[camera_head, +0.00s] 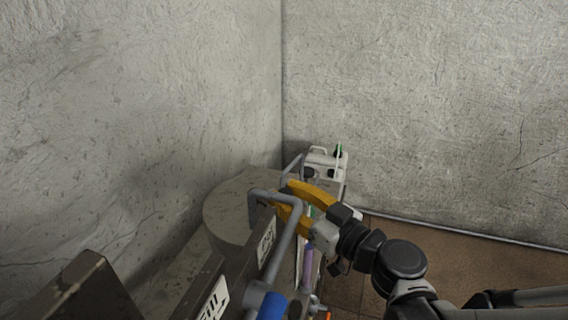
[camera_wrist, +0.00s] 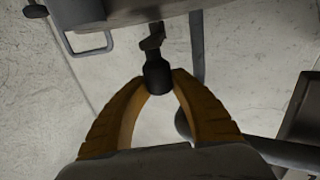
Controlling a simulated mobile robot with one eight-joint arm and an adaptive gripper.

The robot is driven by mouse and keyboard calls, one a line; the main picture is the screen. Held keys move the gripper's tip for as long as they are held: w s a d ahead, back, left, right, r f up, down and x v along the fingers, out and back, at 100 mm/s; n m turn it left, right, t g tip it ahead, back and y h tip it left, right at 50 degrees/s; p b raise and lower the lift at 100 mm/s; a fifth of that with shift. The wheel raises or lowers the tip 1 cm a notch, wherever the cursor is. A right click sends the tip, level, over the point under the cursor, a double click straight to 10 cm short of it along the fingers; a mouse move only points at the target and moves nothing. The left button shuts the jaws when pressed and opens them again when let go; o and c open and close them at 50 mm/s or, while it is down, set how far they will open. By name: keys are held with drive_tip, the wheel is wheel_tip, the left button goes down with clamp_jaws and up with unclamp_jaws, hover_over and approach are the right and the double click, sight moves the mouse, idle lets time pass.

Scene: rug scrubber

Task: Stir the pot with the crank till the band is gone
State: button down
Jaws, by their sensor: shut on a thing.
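My gripper (camera_head: 282,198) reaches in from the right with its yellow fingers over the edge of the round grey pot (camera_head: 228,208) in the head view. In the wrist view my gripper (camera_wrist: 158,80) is shut on a black knob (camera_wrist: 157,74), which looks like the crank's handle. A short dark stem rises from the knob towards a grey body at the top. The knob is hidden in the head view. I see no band in either view, and the pot's inside is not visible.
A grey bent pipe (camera_head: 284,248) passes in front of my fingers. White signs (camera_head: 212,301) stand on the near side. A white container (camera_head: 325,162) sits behind, near the wall corner. A purple cylinder (camera_head: 307,262) and a blue part (camera_head: 272,306) lie close below. Brown floor is open at right.

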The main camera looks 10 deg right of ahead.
drive_tip(key=shift+s+a, duration=0.4)
drive_tip(key=shift+a, duration=0.15)
drive_tip(key=c, duration=1.2)
unclamp_jaws()
drive_tip(key=shift+s, duration=0.1)
drive_tip(key=shift+o, duration=0.6)
drive_tip(key=shift+s, duration=0.1)
drive_tip(key=shift+d, duration=0.1)
drive_tip(key=v, duration=0.7)
drive_tip(key=shift+s+d, duration=0.1)
